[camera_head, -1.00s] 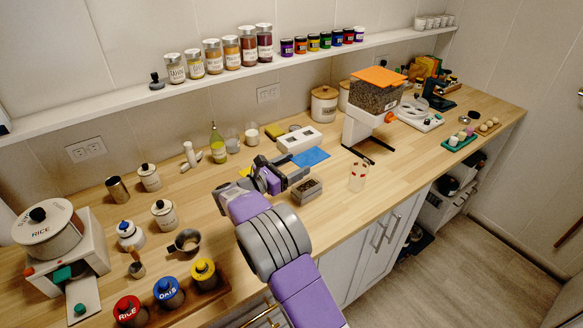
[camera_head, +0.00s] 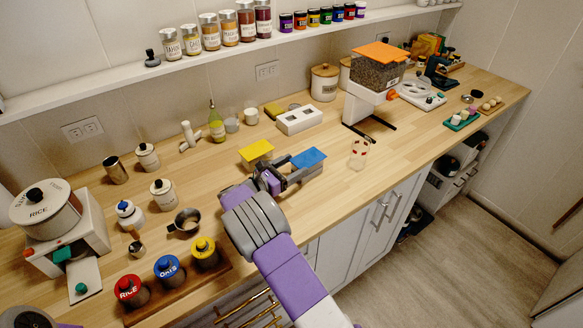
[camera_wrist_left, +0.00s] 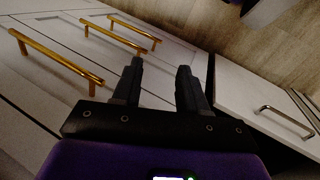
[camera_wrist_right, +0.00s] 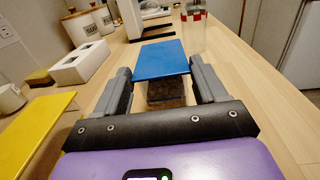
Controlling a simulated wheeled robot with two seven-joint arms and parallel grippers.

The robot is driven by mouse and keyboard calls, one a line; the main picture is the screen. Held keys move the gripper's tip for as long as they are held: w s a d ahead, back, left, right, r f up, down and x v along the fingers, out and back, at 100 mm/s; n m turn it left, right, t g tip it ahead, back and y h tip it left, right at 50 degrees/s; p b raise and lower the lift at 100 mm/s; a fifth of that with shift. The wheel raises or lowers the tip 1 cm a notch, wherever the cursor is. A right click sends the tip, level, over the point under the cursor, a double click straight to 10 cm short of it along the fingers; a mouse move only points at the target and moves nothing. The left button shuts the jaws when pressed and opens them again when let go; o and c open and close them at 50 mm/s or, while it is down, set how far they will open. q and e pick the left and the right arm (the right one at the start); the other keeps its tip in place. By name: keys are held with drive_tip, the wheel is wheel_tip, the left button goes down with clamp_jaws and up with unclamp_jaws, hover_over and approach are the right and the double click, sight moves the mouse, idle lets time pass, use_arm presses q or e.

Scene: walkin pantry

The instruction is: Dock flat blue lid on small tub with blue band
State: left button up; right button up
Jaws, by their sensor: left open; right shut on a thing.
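The flat blue lid (camera_head: 308,158) is between the fingers of my right gripper (camera_head: 288,177), which is shut on it. In the right wrist view the lid (camera_wrist_right: 161,59) lies roughly level between the two grey fingers. A small tub with brown contents (camera_wrist_right: 166,91) is directly under the lid and partly covered by it. I cannot tell whether lid and tub touch, and I cannot make out a blue band. My left gripper (camera_wrist_left: 152,84) is open and empty, in front of the cabinet fronts; it is outside the head view.
A yellow lid (camera_head: 256,150) is close left of my right gripper. A clear cup with red marks (camera_head: 358,154) stands to the right. The white two-slot box (camera_head: 299,119) and dispenser (camera_head: 363,108) stand behind. Canisters and jars fill the left counter.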

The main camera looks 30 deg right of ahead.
drive_tip(key=shift+f+b, duration=0.25)
drive_tip(key=shift+b, duration=0.3)
drive_tip(key=o, duration=1)
drive_tip(key=shift+r, duration=0.1)
drive_tip(key=shift+r+p, duration=0.25)
drive_tip(key=shift+p, duration=0.2)
drive_tip(key=shift+a, duration=0.3)
drive_tip(key=a, duration=0.4)
drive_tip(key=s+a, duration=0.1)
drive_tip(key=a, duration=0.2)
drive_tip(key=shift+s, duration=0.1)
drive_tip(key=shift+d, duration=0.1)
